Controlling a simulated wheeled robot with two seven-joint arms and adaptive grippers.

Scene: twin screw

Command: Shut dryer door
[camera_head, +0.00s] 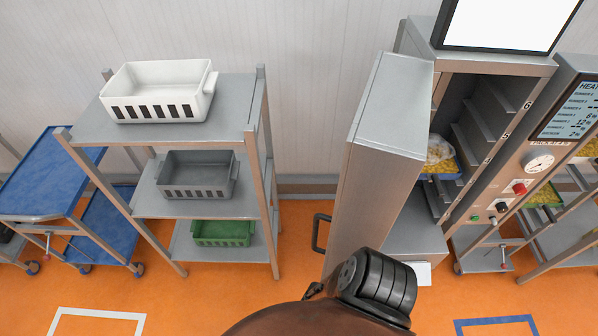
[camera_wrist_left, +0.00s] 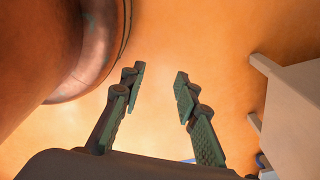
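The dryer (camera_head: 499,62) is a tall grey metal cabinet right of centre in the head view. Its door (camera_head: 368,165) stands open, swung out toward me, with a dark handle (camera_head: 320,233) on its left side. Inside are shelves and a blue tray (camera_head: 440,172) with a bag of yellow pieces. My left gripper (camera_wrist_left: 160,85) is open and empty in the left wrist view, its fingers apart above orange floor. I cannot clearly make it out in the head view, where a brown and black arm part covers the bottom centre. My right gripper is not in view.
A metal rack (camera_head: 240,102) with a white bin (camera_head: 158,90), a grey bin (camera_head: 197,174) and a green bin (camera_head: 223,232) stands left of the door. A blue cart (camera_head: 45,180) is farther left. A control panel (camera_head: 540,160) stands right of the dryer. Orange floor is clear in front.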

